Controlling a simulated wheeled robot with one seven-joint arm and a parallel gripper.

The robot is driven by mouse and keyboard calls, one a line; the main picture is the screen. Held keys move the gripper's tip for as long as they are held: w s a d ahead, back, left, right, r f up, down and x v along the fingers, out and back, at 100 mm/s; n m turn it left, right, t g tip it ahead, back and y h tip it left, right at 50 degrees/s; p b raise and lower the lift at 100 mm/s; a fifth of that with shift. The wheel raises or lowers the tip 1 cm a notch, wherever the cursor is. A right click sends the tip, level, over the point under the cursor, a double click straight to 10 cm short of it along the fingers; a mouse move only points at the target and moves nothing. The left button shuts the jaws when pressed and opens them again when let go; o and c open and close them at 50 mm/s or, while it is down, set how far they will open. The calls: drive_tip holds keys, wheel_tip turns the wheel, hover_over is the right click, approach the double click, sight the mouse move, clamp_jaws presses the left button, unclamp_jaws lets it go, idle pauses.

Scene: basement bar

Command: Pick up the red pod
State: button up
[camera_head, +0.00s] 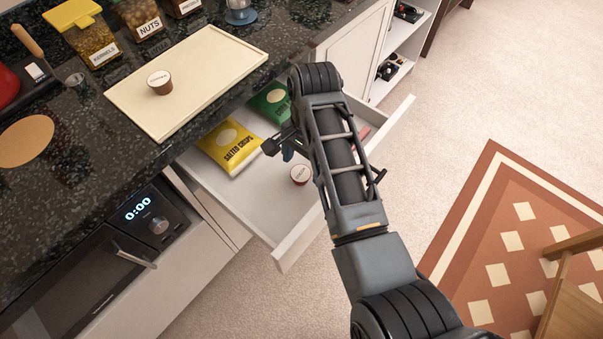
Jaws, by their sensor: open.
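My arm covers part of the drawer's right side. A second, brown pod (160,83) with a pale lid stands on the cream tray (205,65) on the counter.
A reddish item (361,132) shows partly beside my arm. Jars (90,42) line the dark counter (60,185). Carpet and a patterned rug (500,240) lie right.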

sight(301, 173)
drive_tip(key=shift+s+a+f, duration=0.1)
drive_tip(key=shift+a+f, duration=0.05)
drive_tip(key=shift+f, duration=0.75)
drive_tip(key=shift+s+a+f, duration=0.1)
drive_tip(key=shift+f, duration=0.75)
drive_tip(key=c, duration=1.1)
